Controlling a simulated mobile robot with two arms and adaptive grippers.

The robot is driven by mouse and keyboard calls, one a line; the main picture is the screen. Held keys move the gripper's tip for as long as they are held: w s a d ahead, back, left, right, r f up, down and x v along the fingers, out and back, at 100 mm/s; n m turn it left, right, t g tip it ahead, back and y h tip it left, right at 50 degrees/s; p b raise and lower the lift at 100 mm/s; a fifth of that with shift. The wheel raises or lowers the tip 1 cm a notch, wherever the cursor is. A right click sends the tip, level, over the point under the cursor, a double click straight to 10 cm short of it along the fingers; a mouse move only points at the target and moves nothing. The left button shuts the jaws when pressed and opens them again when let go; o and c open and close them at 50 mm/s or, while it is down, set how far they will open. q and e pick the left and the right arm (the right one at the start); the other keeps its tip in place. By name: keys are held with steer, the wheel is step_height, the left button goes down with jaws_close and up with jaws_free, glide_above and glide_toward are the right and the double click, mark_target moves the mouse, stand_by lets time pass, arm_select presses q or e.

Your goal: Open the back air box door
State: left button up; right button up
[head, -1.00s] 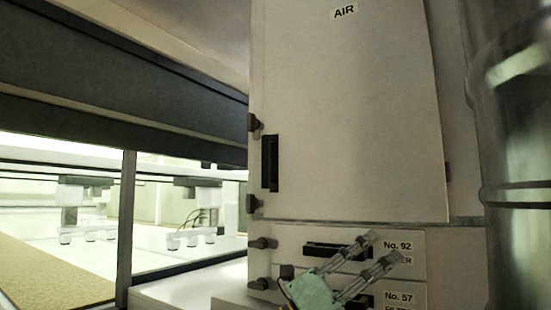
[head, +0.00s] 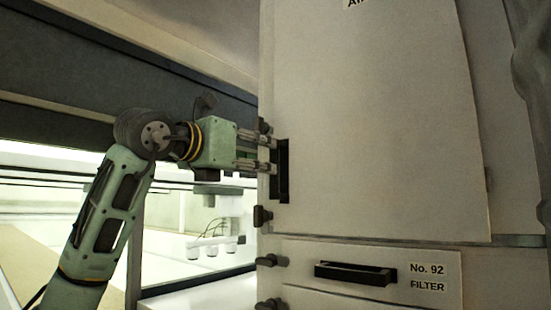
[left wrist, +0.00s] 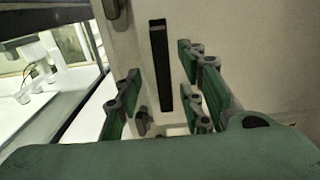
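The air box door (head: 390,130) is a large pale panel, its AIR label cut off at the top edge. It appears shut. Its dark upright handle (head: 281,170) is by the left edge; it also shows in the left wrist view (left wrist: 161,65). My left gripper (head: 258,152) reaches in from the left, its fingertips close to the handle's upper part. In the left wrist view its fingers stand apart, with the handle seen between and beyond them. Contact cannot be made out. My right gripper is not in view.
Dark latch knobs (head: 262,216) stick out along the cabinet's left edge. Below the door is a filter drawer (head: 440,302) labelled No. 92, with a dark pull (head: 355,272). A dark beam (head: 90,75) runs along the upper left. A glassy column stands at the far right.

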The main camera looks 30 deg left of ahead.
mark_target(273, 160)
arm_select(q)
steer(key=w, duration=0.2)
steer(key=w+p, duration=0.1)
steer(key=w, duration=0.1)
steer(key=w+p, duration=0.1)
steer(key=w, duration=0.1)
steer(key=shift+d, duration=0.3)
steer(key=shift+c, duration=0.5)
jaws_close()
